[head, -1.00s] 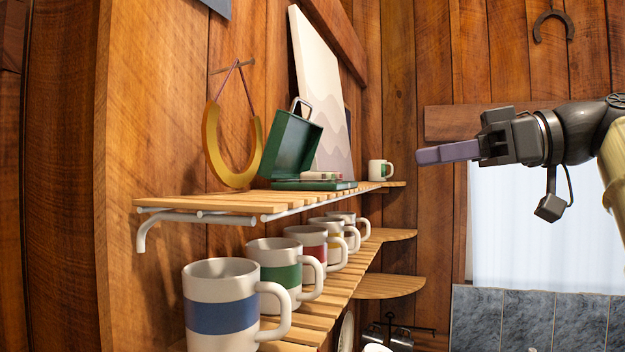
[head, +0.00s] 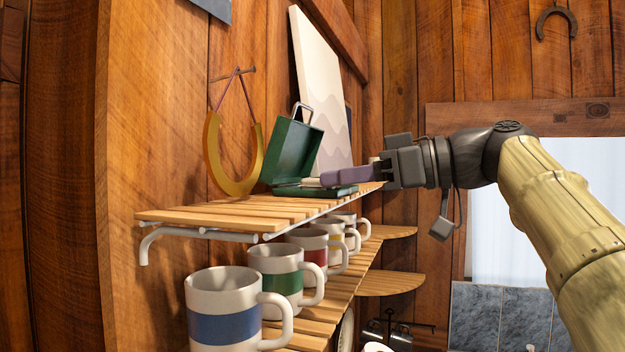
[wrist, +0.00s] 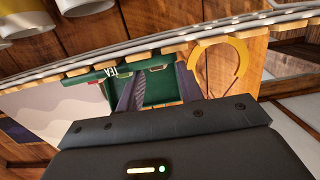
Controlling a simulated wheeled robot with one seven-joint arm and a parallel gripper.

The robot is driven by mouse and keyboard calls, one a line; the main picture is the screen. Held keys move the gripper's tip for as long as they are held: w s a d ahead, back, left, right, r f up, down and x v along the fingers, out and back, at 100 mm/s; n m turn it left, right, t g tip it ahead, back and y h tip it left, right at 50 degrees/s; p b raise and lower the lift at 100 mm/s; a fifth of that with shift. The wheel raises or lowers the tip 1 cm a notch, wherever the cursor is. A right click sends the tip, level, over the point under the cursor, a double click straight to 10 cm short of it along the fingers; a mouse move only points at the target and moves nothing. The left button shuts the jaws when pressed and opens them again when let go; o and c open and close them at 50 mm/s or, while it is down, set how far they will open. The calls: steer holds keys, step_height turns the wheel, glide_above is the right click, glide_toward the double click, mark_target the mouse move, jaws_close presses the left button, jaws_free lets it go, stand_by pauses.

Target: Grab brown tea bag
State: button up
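An open green case (head: 297,152) stands on the upper slatted shelf, its lid raised and its flat part (head: 300,190) lying on the slats. A small pale item (head: 312,182) shows at the flat part, partly covered by my gripper. I cannot make out a brown tea bag for certain. My gripper (head: 326,179) reaches in from the right, its purple fingers just over the flat part. In the wrist view the green case (wrist: 158,88) shows between the two spread fingers, with nothing held. A small white and dark item (wrist: 110,71) lies at the case's edge there.
A golden horseshoe (head: 232,165) hangs left of the case, and a pale picture panel (head: 322,100) leans behind it. The upper shelf (head: 205,216) is clear at its near end. Several striped mugs (head: 222,302) stand on the shelf below.

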mark_target(314, 181)
steer(key=shift+d, duration=0.15)
steer(key=shift+w+a+r+p, duration=0.15)
steer(key=shift+a+p, duration=0.3)
steer(key=p+x, duration=0.2)
steer(key=x, duration=0.2)
steer(key=shift+w+p, duration=0.1)
steer(key=shift+p, duration=0.3)
steer(key=shift+a, duration=0.1)
steer(key=c, duration=0.8)
